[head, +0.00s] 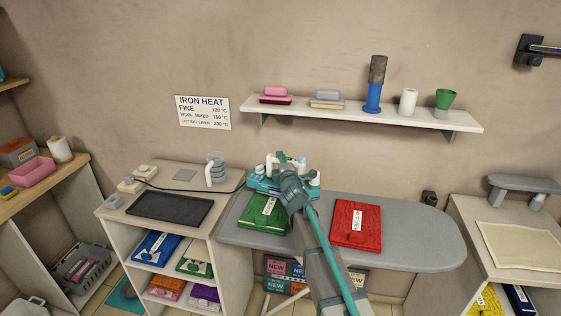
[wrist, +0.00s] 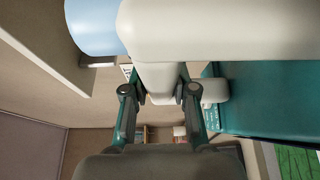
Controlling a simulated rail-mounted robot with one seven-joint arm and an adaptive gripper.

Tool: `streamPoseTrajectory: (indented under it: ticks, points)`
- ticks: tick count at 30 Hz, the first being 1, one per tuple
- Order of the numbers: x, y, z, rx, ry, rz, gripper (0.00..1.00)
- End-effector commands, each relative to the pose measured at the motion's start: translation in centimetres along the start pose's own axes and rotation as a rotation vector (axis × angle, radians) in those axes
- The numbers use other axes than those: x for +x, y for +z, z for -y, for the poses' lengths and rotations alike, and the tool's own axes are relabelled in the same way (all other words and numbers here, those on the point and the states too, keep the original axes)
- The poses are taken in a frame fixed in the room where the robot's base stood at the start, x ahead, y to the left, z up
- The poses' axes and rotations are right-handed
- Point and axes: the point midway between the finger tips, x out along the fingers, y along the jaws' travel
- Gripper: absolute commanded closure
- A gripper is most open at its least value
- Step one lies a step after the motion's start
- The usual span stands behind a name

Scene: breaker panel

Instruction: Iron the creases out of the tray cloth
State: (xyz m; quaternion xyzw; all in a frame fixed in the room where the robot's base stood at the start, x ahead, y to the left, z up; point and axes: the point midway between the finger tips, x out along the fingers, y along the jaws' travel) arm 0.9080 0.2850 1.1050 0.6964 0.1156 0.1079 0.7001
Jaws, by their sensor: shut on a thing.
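My gripper (head: 290,180) is over the back left of the grey ironing board (head: 400,238). In the wrist view my gripper (wrist: 159,92) is shut on a cream-coloured part (wrist: 158,74) of a larger pale thing, beside a teal body (wrist: 262,95). In the head view a teal caddy-like thing (head: 258,182) with white and blue items stands there, partly hidden by my arm. I cannot tell if the held part is an iron's handle or a bottle. A pale cream cloth (head: 522,246) lies flat on the right cabinet; I cannot be sure it is the tray cloth.
A green folded cloth (head: 262,212) and a red one (head: 356,224) lie on the board. A black tray (head: 170,208) rests on the left cabinet, with a dark cord (head: 200,190) running behind. The wall shelf (head: 360,113) hangs above. The board's right end is bare.

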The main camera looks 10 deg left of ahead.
Motion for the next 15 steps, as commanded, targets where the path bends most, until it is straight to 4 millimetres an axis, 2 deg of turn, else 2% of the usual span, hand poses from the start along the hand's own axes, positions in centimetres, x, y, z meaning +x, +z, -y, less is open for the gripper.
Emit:
streamPoseTrajectory:
  ticks: [5,8,15]
  points:
    - [-0.2,-0.2,-0.3,0.0,0.005,-0.003,1.0]
    - [-1.1,-0.6,-0.6,0.0,0.005,-0.004,1.0]
    - [-4.8,-2.5,-1.6,-0.001,0.004,-0.006,1.0]
